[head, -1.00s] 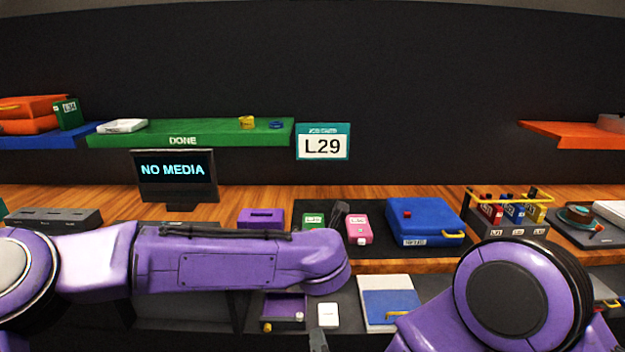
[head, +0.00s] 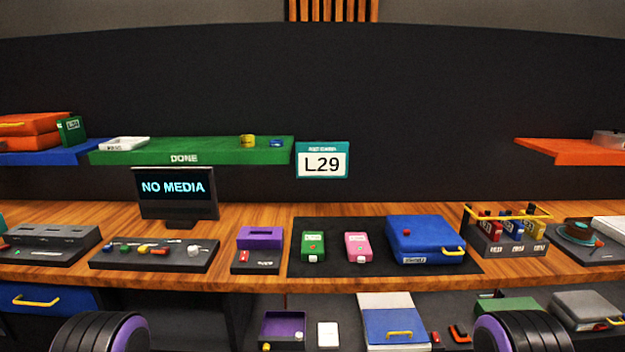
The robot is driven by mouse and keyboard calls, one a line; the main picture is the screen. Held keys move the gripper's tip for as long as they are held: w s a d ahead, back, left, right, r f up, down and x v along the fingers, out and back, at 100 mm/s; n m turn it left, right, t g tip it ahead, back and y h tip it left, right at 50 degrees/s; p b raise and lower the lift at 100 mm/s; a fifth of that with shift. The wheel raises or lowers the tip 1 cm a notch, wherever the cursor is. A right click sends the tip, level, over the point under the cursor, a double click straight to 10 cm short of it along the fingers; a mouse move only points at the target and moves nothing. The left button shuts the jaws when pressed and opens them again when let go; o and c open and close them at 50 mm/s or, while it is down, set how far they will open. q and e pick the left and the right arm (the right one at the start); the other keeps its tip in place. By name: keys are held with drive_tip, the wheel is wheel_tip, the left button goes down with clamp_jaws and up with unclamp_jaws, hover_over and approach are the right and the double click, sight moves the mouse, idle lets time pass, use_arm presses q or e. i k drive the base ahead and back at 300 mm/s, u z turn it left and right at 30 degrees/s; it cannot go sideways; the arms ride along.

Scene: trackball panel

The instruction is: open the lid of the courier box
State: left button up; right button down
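A blue box (head: 426,236) with a red knob on top, a yellow front handle and a small white label sits on the dark mat (head: 340,267), right of centre. Its top looks shut. I take it as the courier box, but its label is too small to read. Both my grippers are out of view. Only rounded purple and black parts of my arms show at the bottom edge, left and right, well short of the box.
Green (head: 312,246) and pink (head: 358,246) devices stand left of the box. A rack with a yellow rail (head: 509,243) stands close on its right. A monitor (head: 176,193) stands at the left. A blue and white case (head: 391,325) lies below the bench. The mat before the box is clear.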

sight(428, 233)
drive_tip(key=u, duration=0.05)
drive_tip(key=k, duration=0.5)
drive_tip(key=z, duration=1.3)
drive_tip(key=i, duration=1)
drive_tip(key=u, duration=0.25)
